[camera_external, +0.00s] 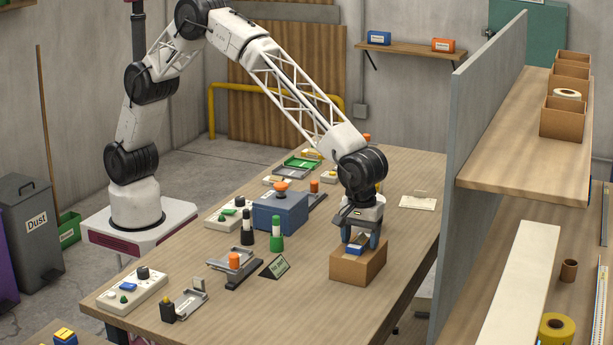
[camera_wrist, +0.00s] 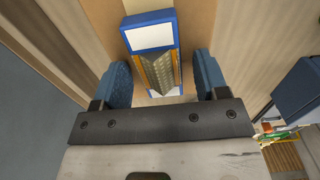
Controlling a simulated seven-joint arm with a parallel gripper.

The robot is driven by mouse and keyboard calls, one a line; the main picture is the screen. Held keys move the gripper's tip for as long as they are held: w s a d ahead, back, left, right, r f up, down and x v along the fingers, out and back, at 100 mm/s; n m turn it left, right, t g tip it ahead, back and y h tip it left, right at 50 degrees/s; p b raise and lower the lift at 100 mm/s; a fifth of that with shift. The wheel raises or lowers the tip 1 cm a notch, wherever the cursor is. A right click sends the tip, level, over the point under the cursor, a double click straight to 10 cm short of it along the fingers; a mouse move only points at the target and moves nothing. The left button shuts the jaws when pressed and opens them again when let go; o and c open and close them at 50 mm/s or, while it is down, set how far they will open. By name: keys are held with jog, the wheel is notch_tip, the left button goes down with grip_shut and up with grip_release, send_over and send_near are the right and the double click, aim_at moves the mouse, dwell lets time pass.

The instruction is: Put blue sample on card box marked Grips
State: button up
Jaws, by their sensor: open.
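The blue sample (camera_external: 354,249) has a white label and a ridged grey and yellow middle. It appears to lie on top of a brown card box (camera_external: 357,268) near the table's right side. No marking on this box can be read. My gripper (camera_external: 361,240) points down just over the box, with its blue fingers apart. In the wrist view, the sample (camera_wrist: 150,32) lies between and ahead of the fingertips (camera_wrist: 162,68), with a gap visible on each side. The card box (camera_wrist: 198,22) shows beneath it. The far finger is partly hidden in the external view.
A grey partition (camera_external: 480,120) and a shelf with card boxes (camera_external: 563,118) rise at the right.

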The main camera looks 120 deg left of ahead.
aim_at(359, 236)
jog(key=shift+r, duration=0.15)
notch_tip(359, 236, up, 12)
dwell(0.8)
dwell(0.4)
jog(key=s+a+r+m, duration=0.3)
jog(key=s+a+r, duration=0.2)
jog(key=s, duration=0.5)
jog(key=s+a+r+m+t, duration=0.1)
jog(key=s+a+r+m, duration=0.3)
jog(key=s, duration=0.7)
jog(key=s+a+r+m, duration=0.2)
jog(key=s+a+r, duration=0.4)
jog(key=s, duration=0.4)
jog(key=s+a+f+m, duration=0.2)
jog(key=s+m, duration=0.1)
jog(key=s, duration=0.7)
jog(key=s+a+f+m+t, duration=0.1)
jog(key=s+a+f+m, duration=0.2)
jog(key=s, duration=0.8)
jog(key=s+a+f+m, duration=0.3)
jog(key=s, duration=0.7)
jog(key=shift+s+t, duration=0.3)
jog(key=shift+s, duration=0.1)
